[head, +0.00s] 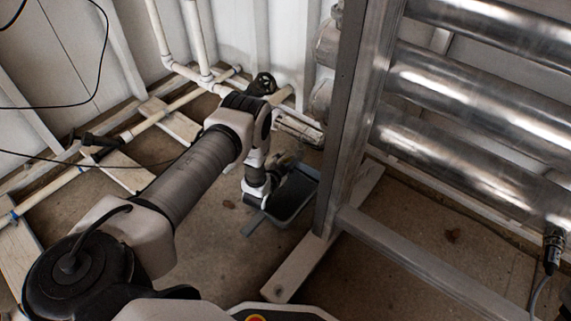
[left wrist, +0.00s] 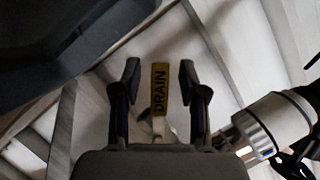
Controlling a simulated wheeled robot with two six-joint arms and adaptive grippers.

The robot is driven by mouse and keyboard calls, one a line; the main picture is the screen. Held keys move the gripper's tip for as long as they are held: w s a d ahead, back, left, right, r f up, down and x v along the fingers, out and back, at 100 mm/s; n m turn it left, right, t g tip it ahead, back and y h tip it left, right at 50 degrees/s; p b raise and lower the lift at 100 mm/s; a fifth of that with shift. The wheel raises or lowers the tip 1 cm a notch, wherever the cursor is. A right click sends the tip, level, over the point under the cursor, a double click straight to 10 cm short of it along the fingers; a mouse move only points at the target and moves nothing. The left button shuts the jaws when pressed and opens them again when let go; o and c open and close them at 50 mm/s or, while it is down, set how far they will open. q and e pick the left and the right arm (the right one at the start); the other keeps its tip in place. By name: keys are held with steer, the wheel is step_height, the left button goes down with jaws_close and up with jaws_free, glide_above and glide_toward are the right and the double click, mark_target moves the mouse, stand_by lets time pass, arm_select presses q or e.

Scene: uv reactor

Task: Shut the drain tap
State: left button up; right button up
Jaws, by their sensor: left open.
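The drain tap's yellow handle (left wrist: 160,88), marked DRAIN in black, shows in the left wrist view. My left gripper (left wrist: 157,78) is open, with one dark finger on each side of the handle and a gap visible on both sides. A silver fitting (left wrist: 268,126) lies to the right of the fingers. In the head view my left gripper (head: 284,162) hangs low beside the steel frame, above a dark tray; I cannot make out the handle there. My right gripper is not in view.
The dark tray (head: 296,205) sits on the floor below my gripper. A steel upright (head: 345,130) stands close on its right, with large shiny cylinders (head: 480,95) beyond. White pipes (head: 160,30) and a black valve knob (head: 262,84) are behind my arm.

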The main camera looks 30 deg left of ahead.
arm_select(q)
jaws_close()
steer(key=shift+r, duration=0.15)
steer(key=shift+a+r+m+t+y+p, duration=0.3)
steer(key=shift+a+r+m+y+p, duration=0.15)
steer(key=shift+m+p, duration=0.45)
steer(key=shift+a+r+m+t+y+p, duration=0.25)
steer(key=shift+r+m+t+y+p, duration=0.35)
steer(key=shift+m, duration=0.5)
steer(key=shift+a+r+m+t+y+p, duration=0.1)
steer(key=shift+a+r+m+t+p, duration=0.2)
steer(key=shift+r+m, duration=0.65)
steer(key=shift+a+r+m+t+y+p, duration=0.3)
steer(key=shift+r+m+p, duration=0.25)
steer(key=shift+m, duration=0.7)
jaws_free()
